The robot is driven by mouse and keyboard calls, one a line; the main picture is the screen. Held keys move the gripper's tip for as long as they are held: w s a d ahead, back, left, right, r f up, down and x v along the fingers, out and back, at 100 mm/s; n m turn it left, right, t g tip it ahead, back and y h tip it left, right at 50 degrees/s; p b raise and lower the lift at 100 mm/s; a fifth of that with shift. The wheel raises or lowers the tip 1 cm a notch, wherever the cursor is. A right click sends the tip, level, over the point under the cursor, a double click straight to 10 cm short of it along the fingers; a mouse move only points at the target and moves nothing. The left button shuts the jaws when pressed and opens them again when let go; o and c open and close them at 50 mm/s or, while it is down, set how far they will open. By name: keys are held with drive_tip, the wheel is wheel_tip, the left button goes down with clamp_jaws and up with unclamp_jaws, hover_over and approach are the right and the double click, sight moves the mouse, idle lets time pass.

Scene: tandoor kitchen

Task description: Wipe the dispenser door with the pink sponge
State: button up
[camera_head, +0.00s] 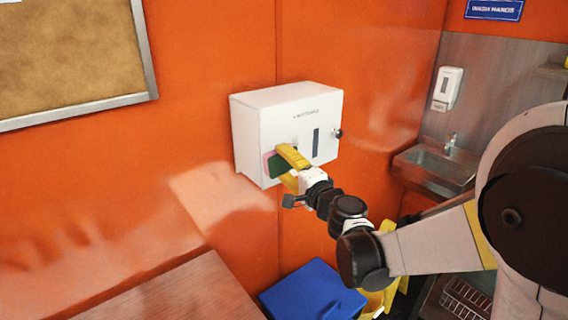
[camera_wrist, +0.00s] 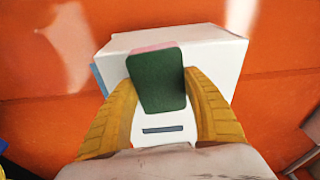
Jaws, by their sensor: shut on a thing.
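The white dispenser (camera_head: 305,101) is a box on the orange wall with a dark slot window and a round black knob at the right of its door. It also fills the middle of the wrist view (camera_wrist: 215,52). My gripper (camera_head: 290,168) has yellow fingers and is shut on the pink sponge (camera_head: 268,165), which has a dark green side. In the wrist view the sponge (camera_wrist: 157,80) sits between the fingers, green side towards the camera and a pink edge at the top. It is in front of the lower left of the door; I cannot tell whether it touches.
A wooden table top (camera_head: 180,290) is at the lower left, and a blue lid (camera_head: 312,290) lies below the dispenser. A steel sink (camera_head: 435,170) and a soap dispenser (camera_head: 447,88) are at the right. A cork board (camera_head: 70,55) hangs at the upper left.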

sight(302, 145)
drive_tip(key=shift+x, duration=1)
drive_tip(key=shift+a, duration=0.1)
drive_tip(key=shift+w+d+b, duration=0.25)
drive_tip(key=shift+w+d, duration=0.7)
drive_tip(key=shift+d, duration=0.45)
drive_tip(key=shift+w+d+b, duration=0.2)
drive_tip(key=shift+w+d, duration=0.7)
drive_tip(key=shift+d, duration=0.5)
drive_tip(key=shift+w+d+b, duration=0.25)
drive_tip(key=shift+w+d, duration=0.7)
drive_tip(key=shift+d, duration=0.4)
drive_tip(key=shift+a, duration=0.1)
